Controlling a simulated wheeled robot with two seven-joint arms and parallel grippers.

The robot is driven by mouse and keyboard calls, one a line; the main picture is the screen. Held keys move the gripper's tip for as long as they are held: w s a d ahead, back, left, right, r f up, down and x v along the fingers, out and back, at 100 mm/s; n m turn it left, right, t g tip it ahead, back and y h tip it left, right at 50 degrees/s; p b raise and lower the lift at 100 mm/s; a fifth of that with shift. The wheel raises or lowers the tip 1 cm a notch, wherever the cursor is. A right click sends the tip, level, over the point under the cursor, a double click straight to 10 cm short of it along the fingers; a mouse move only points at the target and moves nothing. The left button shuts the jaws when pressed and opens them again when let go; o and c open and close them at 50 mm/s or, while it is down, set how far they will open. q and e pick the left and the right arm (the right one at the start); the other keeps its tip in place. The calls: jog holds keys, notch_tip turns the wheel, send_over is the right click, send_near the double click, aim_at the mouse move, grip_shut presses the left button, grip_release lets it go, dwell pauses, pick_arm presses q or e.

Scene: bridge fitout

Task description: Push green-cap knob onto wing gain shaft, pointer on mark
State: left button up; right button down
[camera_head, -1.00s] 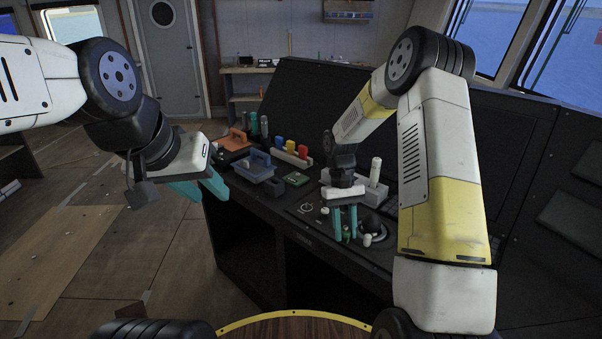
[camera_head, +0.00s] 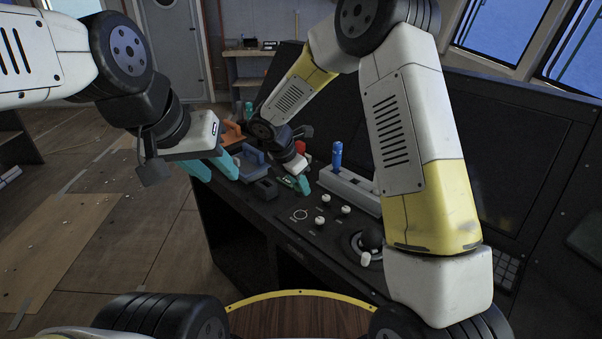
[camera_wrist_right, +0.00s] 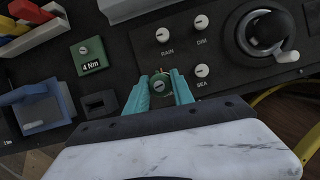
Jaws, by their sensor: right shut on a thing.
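My right gripper (camera_wrist_right: 160,88) is shut on the green-cap knob (camera_wrist_right: 161,87), which shows between the teal fingertips with a light line on its top. In the head view the right gripper (camera_head: 296,184) is over the left part of the console, and the knob cannot be made out there. The wing gain shaft itself cannot be made out. My left gripper (camera_head: 210,169) is open and empty, out over the floor left of the console.
White-topped knobs labelled RAIN (camera_wrist_right: 162,35), DIM (camera_wrist_right: 201,22) and SEA (camera_wrist_right: 202,71) stand close by.

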aim_at(297, 192)
jog(key=shift+f, duration=2.4)
jog(key=shift+f, duration=0.1)
jog(key=shift+f, duration=1.05)
jog(key=shift+f, duration=0.4)
jog(key=shift+f, duration=0.15)
jog(key=c, duration=1)
grip_release()
